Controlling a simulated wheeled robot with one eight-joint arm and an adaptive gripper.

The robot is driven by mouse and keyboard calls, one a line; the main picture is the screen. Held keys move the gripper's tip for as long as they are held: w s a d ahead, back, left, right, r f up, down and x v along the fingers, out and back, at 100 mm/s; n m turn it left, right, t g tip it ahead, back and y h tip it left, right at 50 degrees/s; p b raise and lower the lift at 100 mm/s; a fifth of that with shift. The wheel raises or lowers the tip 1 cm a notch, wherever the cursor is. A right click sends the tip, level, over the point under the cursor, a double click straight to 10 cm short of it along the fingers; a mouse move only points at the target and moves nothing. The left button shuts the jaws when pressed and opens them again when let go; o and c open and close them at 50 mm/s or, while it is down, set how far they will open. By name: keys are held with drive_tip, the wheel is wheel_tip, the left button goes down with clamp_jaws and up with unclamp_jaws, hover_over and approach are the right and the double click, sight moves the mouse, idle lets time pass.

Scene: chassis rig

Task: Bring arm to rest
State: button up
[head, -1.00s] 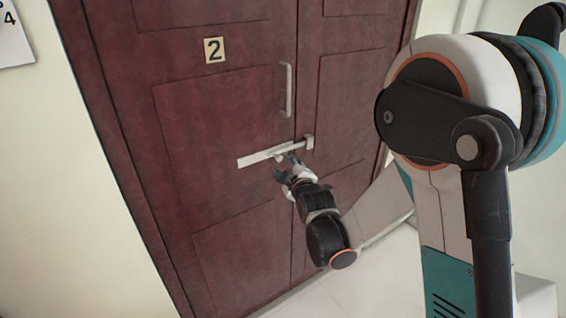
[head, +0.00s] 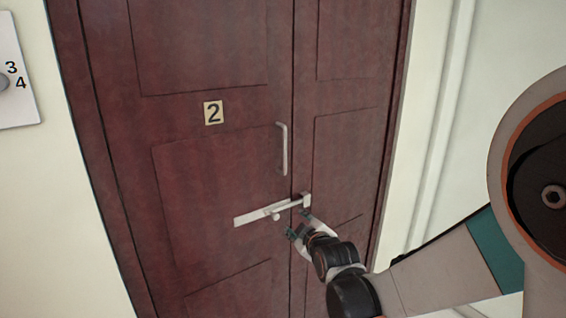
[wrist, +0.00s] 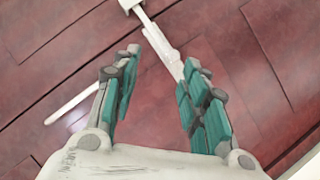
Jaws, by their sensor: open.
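My gripper (head: 298,226) is in front of the dark red door, just below and to the right of the bolt's knob. Its teal fingers are spread with nothing between them, and it looks apart from the bolt. In the wrist view the open fingers (wrist: 162,60) point toward the door, with the pale bolt showing beyond and between them. The white slide bolt (head: 250,218) lies across the seam between the two door leaves, its right end at the bracket (head: 306,200). My arm reaches in from the right, bent low.
A vertical pull handle (head: 283,150) stands above the bolt. A white dial plate (head: 15,75) with numbers is on the left wall. A pale wall with vertical trim is at right.

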drive_tip(key=s+d+r+m+g+h, duration=0.1)
drive_tip(key=s+d+r+m+g, duration=0.2)
drive_tip(key=s, duration=0.4)
drive_tip(key=s+d+r+m+h, duration=0.1)
drive_tip(key=s+d+r+m, duration=0.15)
drive_tip(key=s+d, duration=0.35)
drive_tip(key=s+d+f+m+g, duration=0.1)
drive_tip(key=s+d+m, duration=0.2)
drive_tip(key=s, duration=0.6)
drive_tip(key=s+d+f+m+g+h, duration=0.1)
drive_tip(key=s+d+f+m+g, duration=0.1)
drive_tip(key=s, duration=0.7)
drive_tip(key=shift+s+d+m+g, duration=0.3)
drive_tip(key=shift+s+d+m, duration=0.1)
drive_tip(key=shift+m, duration=0.35)
